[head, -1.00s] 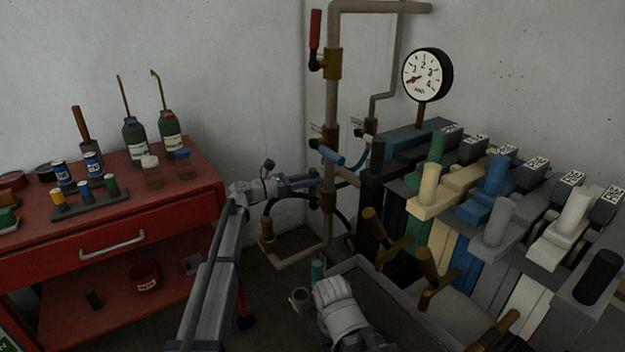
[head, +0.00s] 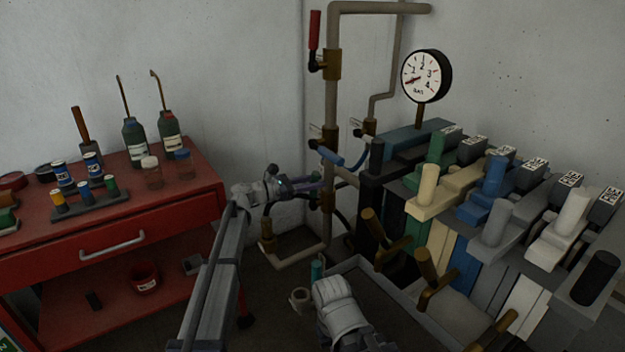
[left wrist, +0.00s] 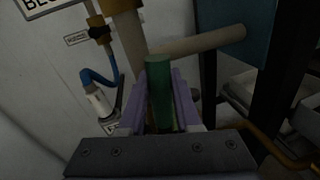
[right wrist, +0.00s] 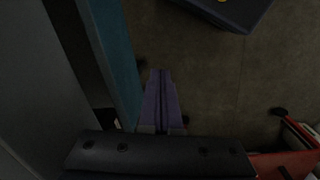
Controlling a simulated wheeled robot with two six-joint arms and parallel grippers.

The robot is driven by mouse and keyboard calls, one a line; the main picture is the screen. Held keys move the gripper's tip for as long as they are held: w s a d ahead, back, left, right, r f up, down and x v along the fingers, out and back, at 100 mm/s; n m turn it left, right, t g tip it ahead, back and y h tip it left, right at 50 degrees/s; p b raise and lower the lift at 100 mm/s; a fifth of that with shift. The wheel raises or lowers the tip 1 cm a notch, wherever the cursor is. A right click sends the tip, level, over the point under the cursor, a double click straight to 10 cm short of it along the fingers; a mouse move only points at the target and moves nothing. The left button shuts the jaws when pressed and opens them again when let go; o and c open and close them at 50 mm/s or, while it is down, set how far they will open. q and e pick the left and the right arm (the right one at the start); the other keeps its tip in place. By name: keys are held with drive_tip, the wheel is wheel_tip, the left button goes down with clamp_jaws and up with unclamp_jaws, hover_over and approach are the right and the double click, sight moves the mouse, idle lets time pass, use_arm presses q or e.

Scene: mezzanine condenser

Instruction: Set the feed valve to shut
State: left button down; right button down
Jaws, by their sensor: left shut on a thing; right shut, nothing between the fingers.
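A green handle (left wrist: 160,95) stands between the purple fingers of my left gripper (left wrist: 161,80) in the left wrist view. The fingers are shut on it, along its sides. In the head view my left gripper (head: 313,186) is at the lower part of the brown pipework, and its fingers mostly hide the handle. Higher on the pipes are a blue lever (head: 330,155), tilted, and a red lever (head: 314,29), upright. I cannot read which valve is labelled feed. My right gripper (right wrist: 161,98) is shut and empty, over the floor in the right wrist view.
A round gauge (head: 427,77) stands behind a bank of coloured levers (head: 490,210) at the right. A red cart (head: 110,240) with bottles is at the left. A grey tray (head: 350,264) lies low in front of the levers. The pipe (head: 331,90) runs up the corner.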

use_arm(q)
drive_tip(key=shift+s+d+m, duration=0.25)
drive_tip(key=shift+s+m, duration=0.15)
drive_tip(key=shift+s, duration=0.15)
drive_tip(key=s+d+f+m+t+y+b, duration=0.1)
drive_tip(key=s+d+f+m+y+b, duration=0.2)
drive_tip(key=s+f+m+b, duration=0.3)
drive_tip(key=shift+s+d+f+m+t+b, duration=0.15)
drive_tip(key=shift+d+f+m+t+b, duration=0.4)
drive_tip(key=shift+f+m, duration=2.35)
drive_tip(key=shift+d+r+m, duration=0.15)
drive_tip(key=shift+r+m, duration=0.55)
drive_tip(key=shift+m, duration=0.1)
drive_tip(key=c, duration=0.7)
unclamp_jaws()
drive_tip(key=shift+o, duration=0.5)
